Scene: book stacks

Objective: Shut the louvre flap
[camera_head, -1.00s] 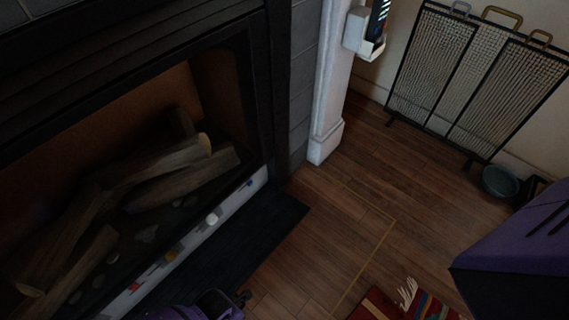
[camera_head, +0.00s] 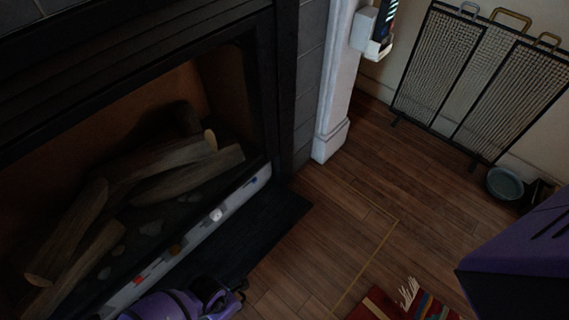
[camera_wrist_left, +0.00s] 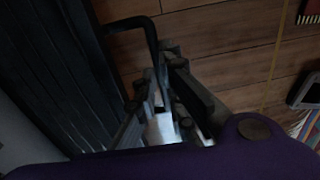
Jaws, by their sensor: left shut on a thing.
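The louvre flap (camera_head: 262,225) is a dark panel below the fireplace opening, lowered and lying out over the floor in the head view. Its dark slats fill the left of the left wrist view (camera_wrist_left: 62,70). A black bar handle (camera_wrist_left: 128,24) bends out from the flap's edge. My left gripper (camera_wrist_left: 166,98) is shut on this handle; the exact contact is dim. In the head view the left gripper (camera_head: 240,288) is small and dark at the flap's near edge, low in the picture. My right gripper is not in view.
A pale strip with small knobs (camera_head: 216,214) runs behind the flap under the fireplace logs (camera_head: 165,165). A white post (camera_head: 335,110) stands right of the fireplace. A mesh screen (camera_head: 470,85), a bowl (camera_head: 505,183) and a striped rug (camera_head: 400,305) are at the right. The wooden floor between is clear.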

